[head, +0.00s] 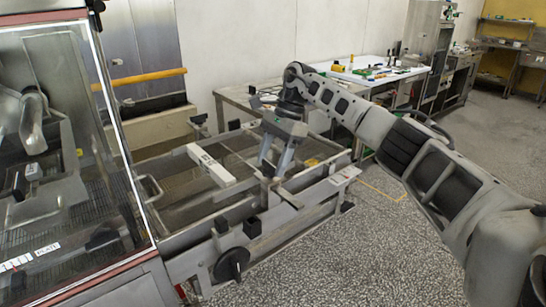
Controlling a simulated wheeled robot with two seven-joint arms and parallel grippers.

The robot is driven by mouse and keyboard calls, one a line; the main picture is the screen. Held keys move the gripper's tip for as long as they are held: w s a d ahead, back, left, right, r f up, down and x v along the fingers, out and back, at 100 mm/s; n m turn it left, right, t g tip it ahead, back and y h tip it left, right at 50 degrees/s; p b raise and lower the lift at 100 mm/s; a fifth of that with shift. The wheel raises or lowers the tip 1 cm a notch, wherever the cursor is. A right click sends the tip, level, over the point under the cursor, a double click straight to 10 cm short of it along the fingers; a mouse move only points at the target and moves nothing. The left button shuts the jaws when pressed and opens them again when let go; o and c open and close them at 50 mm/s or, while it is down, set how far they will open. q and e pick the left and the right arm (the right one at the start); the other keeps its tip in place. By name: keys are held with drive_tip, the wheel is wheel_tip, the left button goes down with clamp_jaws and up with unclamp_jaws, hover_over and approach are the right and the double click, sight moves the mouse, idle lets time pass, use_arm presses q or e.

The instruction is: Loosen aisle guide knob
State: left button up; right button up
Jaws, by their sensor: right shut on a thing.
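My right gripper (273,170) reaches in from the right and points down over the open frame of the conveyor section. Its fingers are closed around a small part at the guide rail, which appears to be the aisle guide knob. The fingers hide most of that part, so I cannot tell its shape or how far it is turned. The guide rails (290,196) run below and beside the fingertips. My left gripper is not in view.
A glass-sided machine (75,160) fills the left. A large black handwheel (232,263) and small black knobs (252,227) are on the frame's near side. A cluttered table (375,72) stands behind; speckled floor is clear at right.

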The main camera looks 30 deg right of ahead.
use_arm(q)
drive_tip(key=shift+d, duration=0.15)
use_arm(e)
drive_tip(key=shift+w+n, duration=0.1)
drive_tip(key=shift+n, duration=0.4)
drive_tip(key=o, duration=1)
